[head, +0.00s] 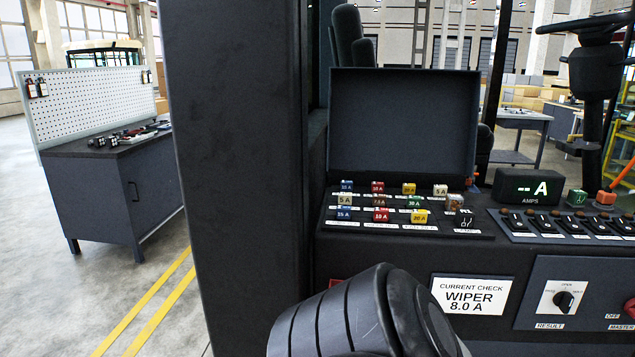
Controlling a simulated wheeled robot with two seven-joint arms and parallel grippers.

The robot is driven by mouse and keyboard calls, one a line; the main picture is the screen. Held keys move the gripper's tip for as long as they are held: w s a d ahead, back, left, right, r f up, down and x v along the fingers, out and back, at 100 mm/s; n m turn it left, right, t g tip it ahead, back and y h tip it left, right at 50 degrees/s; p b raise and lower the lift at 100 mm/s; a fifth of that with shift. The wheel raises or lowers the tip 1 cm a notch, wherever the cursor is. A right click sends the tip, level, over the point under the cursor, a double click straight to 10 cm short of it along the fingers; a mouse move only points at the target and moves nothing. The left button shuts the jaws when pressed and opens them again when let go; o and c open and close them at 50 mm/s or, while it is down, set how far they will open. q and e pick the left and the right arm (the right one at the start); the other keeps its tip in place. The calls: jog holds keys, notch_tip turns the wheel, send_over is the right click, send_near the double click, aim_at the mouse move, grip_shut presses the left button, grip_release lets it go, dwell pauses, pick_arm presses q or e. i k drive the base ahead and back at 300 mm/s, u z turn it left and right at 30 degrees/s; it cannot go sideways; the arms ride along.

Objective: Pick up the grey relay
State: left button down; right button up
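A fuse panel (335,229) with an open dark lid (403,122) holds several coloured, labelled fuses in rows. At the right end of its middle row stands a small grey-brown block (455,202), which may be the grey relay; it is too small to be sure. Just in front of it is a black block (466,219) with a white symbol. Neither of my grippers shows in the head view. A dark rounded arm part, seemingly mine, fills the bottom centre.
A wide dark pillar (235,150) rises on the left. A WIPER 8.0 A card (472,295) is on the console front.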

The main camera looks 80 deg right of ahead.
aim_at(454, 201)
jog(key=k, duration=1.05)
jog(key=z, duration=2.1)
